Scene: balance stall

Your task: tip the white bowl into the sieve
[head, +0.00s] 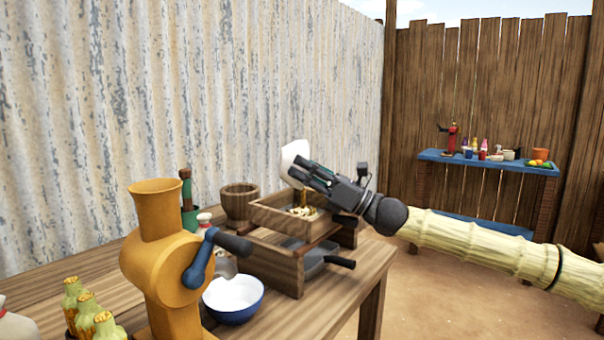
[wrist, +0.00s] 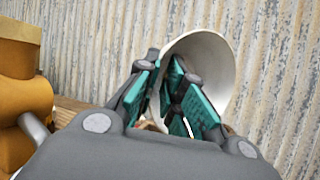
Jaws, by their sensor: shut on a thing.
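The white bowl (head: 294,161) is tilted steeply on its side, held by my gripper (head: 306,176) above the sieve. My gripper is shut on the bowl's wall; in the wrist view its teal-padded fingers (wrist: 178,105) grip the white bowl (wrist: 210,62). The sieve looks like a square wooden frame (head: 283,223) on a wooden stand. Pale bits lie inside it, and a thin brownish stream seems to hang between the bowl side and the frame. My gripper hides part of the frame, and the bowl's inside is mostly hidden in the head view.
An orange hand mill (head: 160,250) with a blue crank stands left of the sieve. A blue-and-white bowl (head: 233,300) sits in front. A dark pan (head: 322,262) is under the frame. A wooden mortar (head: 239,203) stands behind.

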